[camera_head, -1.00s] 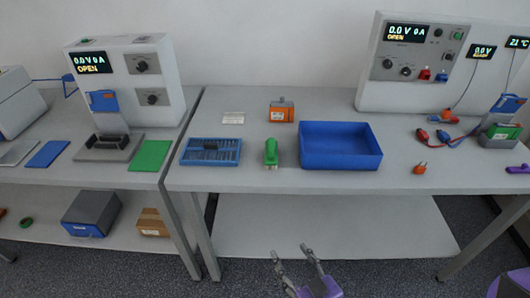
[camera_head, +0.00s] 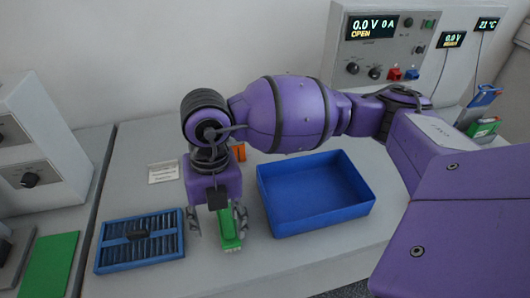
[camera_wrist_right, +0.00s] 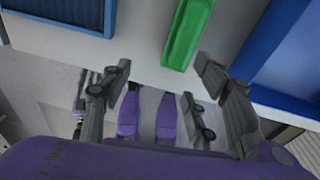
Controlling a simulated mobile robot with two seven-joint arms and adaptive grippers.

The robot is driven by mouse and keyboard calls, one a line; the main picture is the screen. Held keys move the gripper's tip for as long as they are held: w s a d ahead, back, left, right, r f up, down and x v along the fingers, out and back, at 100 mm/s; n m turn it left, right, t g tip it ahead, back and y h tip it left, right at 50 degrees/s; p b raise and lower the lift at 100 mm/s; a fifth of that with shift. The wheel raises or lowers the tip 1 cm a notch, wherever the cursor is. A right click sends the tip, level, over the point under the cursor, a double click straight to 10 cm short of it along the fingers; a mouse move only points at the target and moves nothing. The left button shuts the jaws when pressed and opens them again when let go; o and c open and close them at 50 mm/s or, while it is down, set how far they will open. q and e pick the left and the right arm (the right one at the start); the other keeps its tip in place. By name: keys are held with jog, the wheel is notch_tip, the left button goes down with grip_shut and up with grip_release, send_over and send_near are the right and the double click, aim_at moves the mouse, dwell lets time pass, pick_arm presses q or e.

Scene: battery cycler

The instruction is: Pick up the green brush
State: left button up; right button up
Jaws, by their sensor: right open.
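The green brush (camera_head: 230,230) lies on the table between a blue slotted tray and a blue bin. My right gripper (camera_head: 216,222) is open and points down over it, with one finger at the left of the brush and the other by its right side. Part of the brush is hidden by the gripper. In the right wrist view the brush (camera_wrist_right: 187,36) shows beyond the open fingertips (camera_wrist_right: 163,70), nearer the right-hand finger. The fingers do not hold it. My left gripper is not in view.
The blue bin (camera_head: 268,200) stands close right of the brush. The slotted blue tray (camera_head: 103,264) lies left of it. An orange block (camera_head: 239,151) is partly hidden behind my arm. A green mat (camera_head: 48,265) lies at the far left. Instrument panels (camera_head: 345,45) stand at the back.

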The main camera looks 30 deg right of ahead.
aim_at(226, 217)
jog(key=w+d, duration=0.1)
jog(key=w+d+h, duration=0.1)
jog(key=w, duration=0.1)
jog(key=shift+d+r+m+t, duration=0.2)
jog(key=shift+m+t, duration=0.1)
jog(key=shift+t, duration=0.1)
jog(key=shift+s+f, duration=0.25)
jog(key=shift+f, duration=0.7)
jog(key=f, duration=0.5)
jog(key=shift+w+d+f, duration=0.15)
jog(key=shift+w+d, duration=0.05)
jog(key=shift+w, duration=0.1)
jog(key=c, duration=1.3)
